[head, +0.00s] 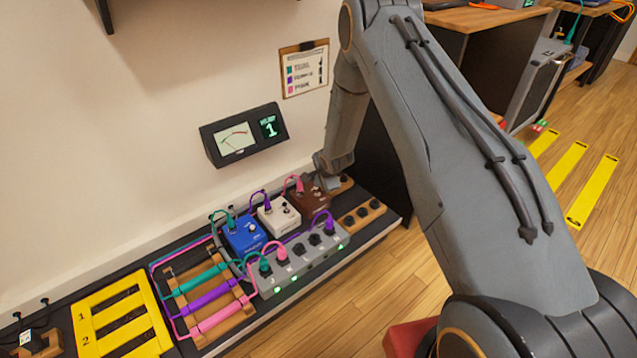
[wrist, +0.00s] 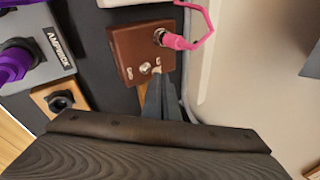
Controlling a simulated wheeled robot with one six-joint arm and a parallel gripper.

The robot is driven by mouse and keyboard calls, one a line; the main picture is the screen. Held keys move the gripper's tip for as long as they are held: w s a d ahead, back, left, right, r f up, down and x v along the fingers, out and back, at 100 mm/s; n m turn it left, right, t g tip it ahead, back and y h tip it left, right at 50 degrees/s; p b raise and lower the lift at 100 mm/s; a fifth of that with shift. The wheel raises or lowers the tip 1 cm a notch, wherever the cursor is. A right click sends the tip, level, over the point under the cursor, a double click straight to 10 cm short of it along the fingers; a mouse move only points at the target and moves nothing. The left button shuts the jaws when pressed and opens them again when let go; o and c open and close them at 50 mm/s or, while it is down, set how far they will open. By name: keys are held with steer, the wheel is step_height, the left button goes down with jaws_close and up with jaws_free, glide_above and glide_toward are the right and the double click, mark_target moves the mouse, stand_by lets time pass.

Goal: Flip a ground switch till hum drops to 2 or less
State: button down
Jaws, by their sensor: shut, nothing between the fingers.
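The hum meter (head: 244,134) on the wall has a needle dial and a green digit that reads 1. Three pedals stand in a row on the dark bench: a blue pedal (head: 244,234), a white pedal (head: 279,215) and a brown pedal (head: 309,196). In the wrist view the brown pedal (wrist: 142,52) shows a pink plug and a small metal switch (wrist: 150,68) near its lower edge. My gripper (wrist: 158,80) is shut and empty, its tips at that lower edge by the switch. I cannot tell whether they touch it. In the head view my arm partly hides the gripper.
A grey box (head: 300,258) with several plugs stands in front of the pedals. A wooden rack (head: 208,297) holds teal, purple and pink cables. A yellow numbered tray (head: 124,316) lies at left. A wooden strip with black sockets (head: 361,215) is at right. A chart (head: 304,68) hangs above.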

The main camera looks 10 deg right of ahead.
steer(key=shift+s, duration=0.1)
steer(key=w+a+r+p+v, duration=0.1)
steer(key=p+v, duration=0.5)
steer(key=v, duration=0.6)
steer(key=shift+w+a+r, duration=0.3)
steer(key=shift+w+r, duration=0.15)
steer(key=shift+w, duration=0.05)
